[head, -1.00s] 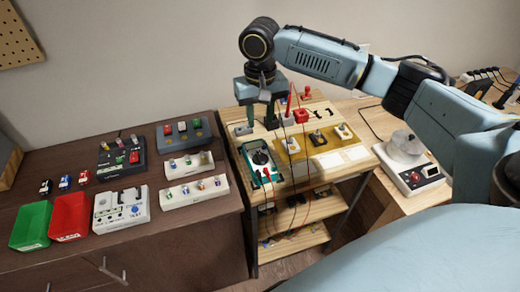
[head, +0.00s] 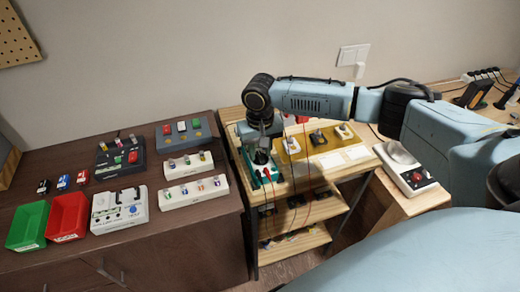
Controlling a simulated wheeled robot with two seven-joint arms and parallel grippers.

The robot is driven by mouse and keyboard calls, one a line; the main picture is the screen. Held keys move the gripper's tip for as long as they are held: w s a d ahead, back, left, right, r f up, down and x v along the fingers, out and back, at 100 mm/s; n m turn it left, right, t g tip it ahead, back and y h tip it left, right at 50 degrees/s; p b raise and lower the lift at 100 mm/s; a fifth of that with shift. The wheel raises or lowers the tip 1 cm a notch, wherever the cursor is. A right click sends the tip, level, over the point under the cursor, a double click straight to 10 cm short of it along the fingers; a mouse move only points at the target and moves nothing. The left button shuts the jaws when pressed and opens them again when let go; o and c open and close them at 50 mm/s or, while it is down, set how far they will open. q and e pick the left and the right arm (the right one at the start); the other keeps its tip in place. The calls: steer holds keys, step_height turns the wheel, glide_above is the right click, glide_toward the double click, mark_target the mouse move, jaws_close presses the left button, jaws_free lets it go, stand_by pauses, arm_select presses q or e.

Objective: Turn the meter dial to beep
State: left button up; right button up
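The meter, a green-cased unit (head: 275,176) with a dark dial, sits on the wooden cart. Red and dark leads run from its front and hang down past the cart's edge. My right gripper (head: 259,156) points down right over the meter and hides most of its dial. I cannot tell whether the fingers touch the dial or how far apart they are. My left gripper is not in view.
A dark cabinet at left carries a green bin (head: 27,226), a red bin (head: 67,217) and several small devices. A white-topped device (head: 405,164) stands at right.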

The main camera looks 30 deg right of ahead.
jaws_close()
